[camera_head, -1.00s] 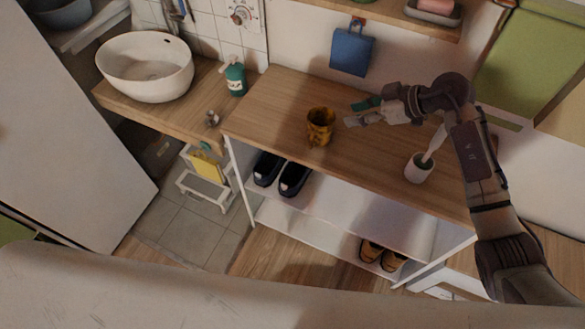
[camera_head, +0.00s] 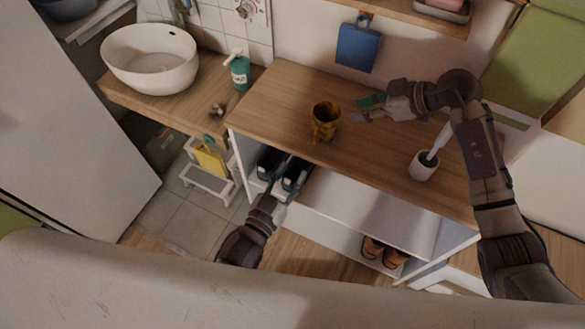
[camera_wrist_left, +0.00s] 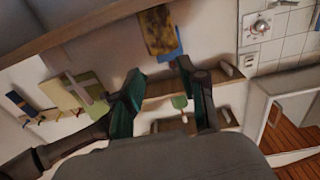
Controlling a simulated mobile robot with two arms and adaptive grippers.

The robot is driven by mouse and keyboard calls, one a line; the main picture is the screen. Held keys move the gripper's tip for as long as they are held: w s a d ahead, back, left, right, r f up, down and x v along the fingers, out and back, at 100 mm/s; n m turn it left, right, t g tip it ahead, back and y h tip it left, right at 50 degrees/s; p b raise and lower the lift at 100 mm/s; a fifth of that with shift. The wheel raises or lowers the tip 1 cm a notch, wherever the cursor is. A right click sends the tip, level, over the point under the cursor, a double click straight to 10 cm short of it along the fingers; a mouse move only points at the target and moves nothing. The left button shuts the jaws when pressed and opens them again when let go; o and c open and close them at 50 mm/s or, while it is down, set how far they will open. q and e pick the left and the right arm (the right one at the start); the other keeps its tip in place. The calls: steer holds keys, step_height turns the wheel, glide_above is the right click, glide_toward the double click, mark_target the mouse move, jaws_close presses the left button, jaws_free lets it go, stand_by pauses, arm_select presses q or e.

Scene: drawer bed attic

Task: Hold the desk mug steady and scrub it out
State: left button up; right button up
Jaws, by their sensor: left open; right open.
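The desk mug (camera_head: 325,121), yellow-brown and blotchy, stands upright near the front edge of the wooden counter. My left gripper (camera_head: 290,178) is open and empty, below and in front of the counter's edge, apart from the mug. Its spread fingers also show in the left wrist view (camera_wrist_left: 157,83). My right gripper (camera_head: 362,108) is open just right of the mug, over the counter, with no visible contact. A brush (camera_head: 439,140) with a white handle stands in a white holder (camera_head: 422,168) at the right.
The counter (camera_head: 275,95) is clear left of the mug. Dark shoes (camera_head: 267,162) stand on the shelf below, partly behind my left gripper. A soap bottle (camera_head: 239,73) and a white basin (camera_head: 150,60) are at the left. A blue board (camera_head: 358,45) hangs on the wall.

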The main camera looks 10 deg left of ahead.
mark_target(314, 136)
arm_select(q)
steer(key=x, duration=1.4)
steer(key=shift+a+r, duration=0.1)
jaws_close()
